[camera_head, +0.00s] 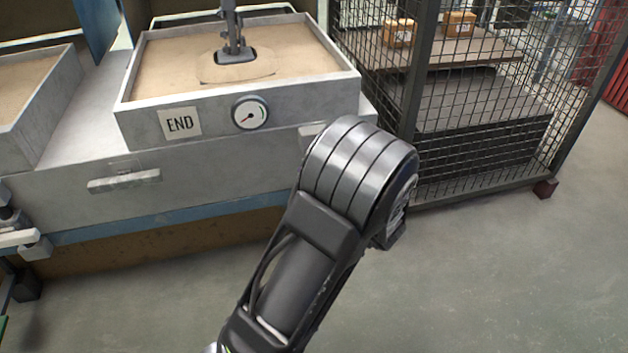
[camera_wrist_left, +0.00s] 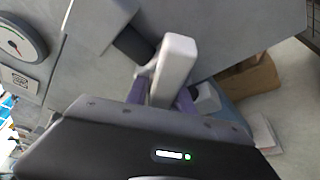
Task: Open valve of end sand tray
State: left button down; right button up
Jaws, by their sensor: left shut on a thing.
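The end sand tray (camera_head: 128,116) is a grey box filled with sand, with an END label (camera_head: 180,123) and a round gauge (camera_head: 250,112) on its front. The gauge also shows at the upper left of the left wrist view (camera_wrist_left: 18,42). In that view my left gripper (camera_wrist_left: 161,97) is shut on a pale valve handle (camera_wrist_left: 177,58), with a finger on each side of it. A dark stem (camera_wrist_left: 133,44) joins the handle area to the grey housing. In the head view my arm hides the valve and the left gripper. My right gripper is out of view.
A wire mesh cage (camera_head: 470,110) with shelves and small cardboard boxes (camera_head: 459,24) stands right of the tray. Another sand tray (camera_head: 40,110) is at the left edge. A grey object (camera_head: 234,40) stands in the end tray's sand. The floor (camera_head: 500,270) at right is clear.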

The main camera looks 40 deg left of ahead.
pick_arm(q)
jog(key=shift+w+d+f+n+t+h+b, duration=0.1)
jog(key=shift+n+t+h+b, duration=0.6)
jog(key=shift+n, duration=0.6)
jog(key=shift+w+d+f+n+t+h+b, duration=0.15)
jog(key=shift+n+t+h+b, duration=0.45)
jog(key=shift+n, duration=0.7)
jog(key=shift+w+d+f+n+t+h+b, duration=0.1)
jog(key=shift+n+t+h+b, duration=0.3)
jog(key=shift+n+h+b, duration=0.55)
jog(key=shift+n+y, duration=0.25)
jog(key=shift+n, duration=0.2)
jog(key=c, duration=1.2)
grip_release()
jog(key=shift+c, duration=0.2)
jog(key=shift+r, duration=0.1)
